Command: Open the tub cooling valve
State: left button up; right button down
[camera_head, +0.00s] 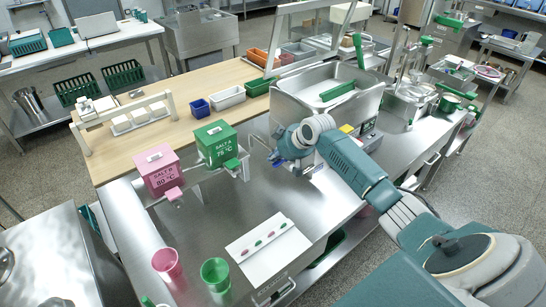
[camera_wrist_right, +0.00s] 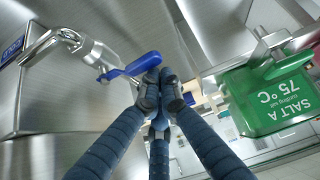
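The tub cooling valve shows in the right wrist view as a silver pipe fitting with a blue lever (camera_wrist_right: 130,67). The lever points to the right across that view, and its free end is right at my fingertips. My right gripper (camera_wrist_right: 159,82) has its fingers drawn together; no part of the lever clearly shows between them. In the head view my right gripper (camera_head: 282,158) is at the near left side of the steel tub (camera_head: 355,103) and largely hides the valve. My left gripper is not in view.
A green salt box (camera_head: 214,143) and a pink salt box (camera_head: 158,170) stand left of my gripper. A pink cup (camera_head: 167,264), a green cup (camera_head: 215,273) and a white board (camera_head: 250,250) lie nearer. The steel counter between is mostly clear.

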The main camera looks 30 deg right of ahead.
aim_at(278, 165)
jog(key=shift+s+d+f+n+y+b, duration=0.15)
jog(key=shift+s+f+n+y+b, duration=0.1)
jog(key=shift+s+n+y+b, duration=0.4)
jog(key=n+b, duration=0.1)
jog(key=s+n+g+y+b, duration=0.1)
jog(key=n+b, duration=0.1)
jog(key=s+n+y+b, duration=0.1)
jog(key=shift+d+n+g+y+b, duration=0.25)
jog(key=shift+d+n+g+b, duration=0.05)
jog(key=shift+n, duration=0.05)
jog(key=shift+s+d+r+n+g+y+b, duration=0.1)
jog(key=shift+s+d+n+g+y+b, duration=0.2)
jog(key=shift+s+d+b, duration=0.35)
jog(key=shift+s+d+n+g+h+b, duration=0.1)
jog(key=shift+s+d+n+b, duration=0.35)
jog(key=shift+d, duration=0.45)
jog(key=shift+s+d+r+n+g+y+b, duration=0.1)
jog(key=shift+s+d+n+g+y+b, duration=0.15)
jog(key=shift+s+d+b, duration=0.35)
jog(key=shift+d, duration=0.35)
jog(key=shift+r, duration=0.1)
